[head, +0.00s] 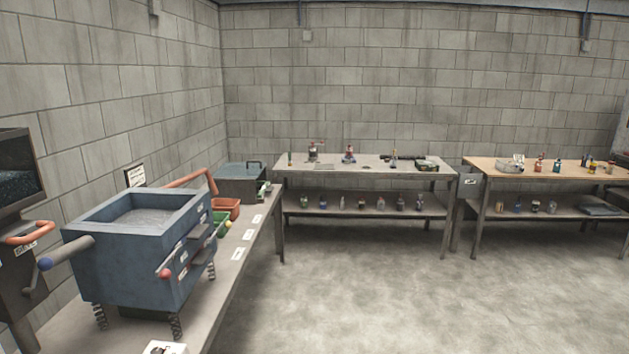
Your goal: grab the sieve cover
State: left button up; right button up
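A blue box-shaped machine (135,256) stands on springs on the left bench. Its top is open and shows a grey surface inside. Behind it, at the bench's far end in the corner, is a dark grey-green box-like thing with a flat top and a handle (241,183). It may be the sieve cover, but I cannot tell for sure. The blue machine and an orange bent bar partly hide its near side. Neither of my grippers shows in the head view.
The left bench (226,285) carries a red tray (226,208), a green tray (221,225) and white labels. A dark machine with an orange handle (30,233) is at far left. Two tables with small items (365,163) (545,170) line the back wall. The concrete floor (400,305) is clear.

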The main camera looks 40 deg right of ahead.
aim_at(252, 168)
jog(key=z, duration=1.05)
jog(key=i+l+z, duration=0.3)
jog(key=i, duration=0.55)
jog(key=i+z, duration=0.35)
jog(key=i, duration=2.55)
